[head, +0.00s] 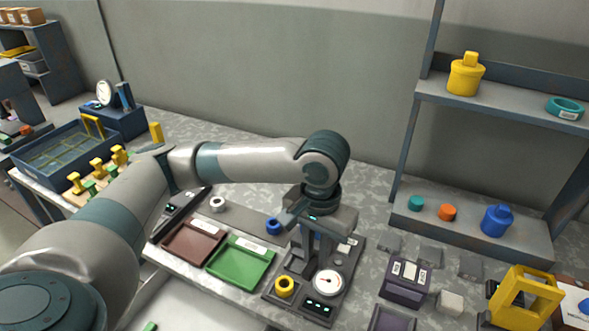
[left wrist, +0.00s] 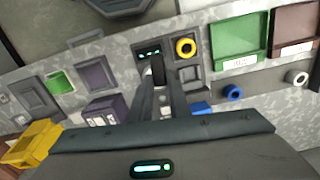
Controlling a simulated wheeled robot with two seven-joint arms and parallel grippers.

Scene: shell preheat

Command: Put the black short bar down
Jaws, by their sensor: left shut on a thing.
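My left gripper (head: 318,262) points down over a dark instrument panel (head: 318,307) with a white round gauge (head: 328,283) and a lit display. In the left wrist view its two fingers (left wrist: 160,82) are close together, with the black short bar (left wrist: 158,70) between their tips, in front of the gauge. The bar is small and dark there, and I cannot tell whether it touches the panel. In the head view the fingers hide it. A yellow ring (head: 284,286) sits on the panel beside the gauge. My right gripper is in neither view.
A red-brown tray (head: 194,243) and a green tray (head: 240,262) lie left of the panel. A blue ring part (head: 273,226) stands behind it. A dark purple box (head: 405,283) and a yellow frame (head: 525,298) stand to the right. A shelf (head: 470,232) rises at the back right.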

